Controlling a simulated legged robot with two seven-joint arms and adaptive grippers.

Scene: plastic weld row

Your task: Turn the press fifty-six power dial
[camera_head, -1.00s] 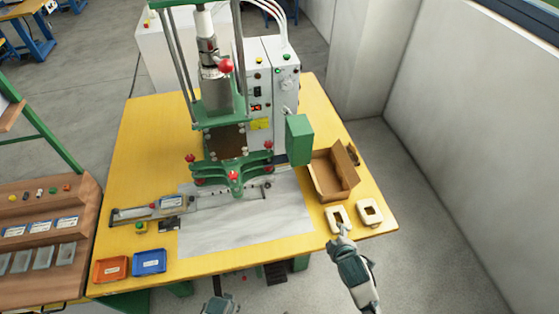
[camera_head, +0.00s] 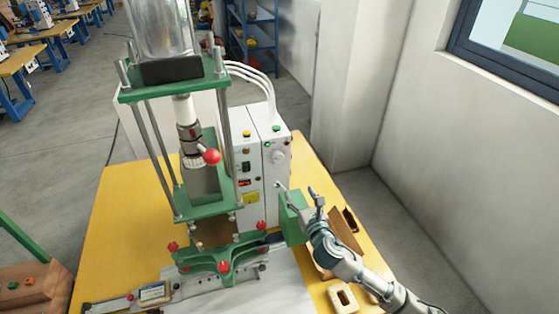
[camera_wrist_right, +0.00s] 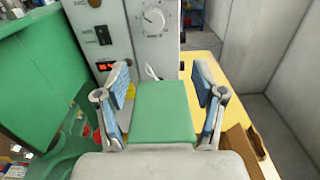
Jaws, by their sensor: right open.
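The press (camera_head: 205,190) stands on the yellow table with a white control box (camera_head: 262,180) behind its right side. The power dial (camera_head: 277,157) is a round knob on the box's front, below a green button. It also shows in the right wrist view as a white dial (camera_wrist_right: 154,21) with scale marks around it. My right gripper (camera_head: 301,193) is open and empty, in front of and below the dial, near the green box. In the right wrist view its two blue-padded fingers (camera_wrist_right: 164,85) stand apart, with the dial beyond and above them. My left gripper is out of view.
A green box (camera_head: 292,222) sits close to my right gripper. An open cardboard box (camera_head: 346,240) and a cream plastic part (camera_head: 342,298) lie on the table's right side. A red-knobbed lever (camera_head: 212,157) sticks out of the press. A wall stands at the right.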

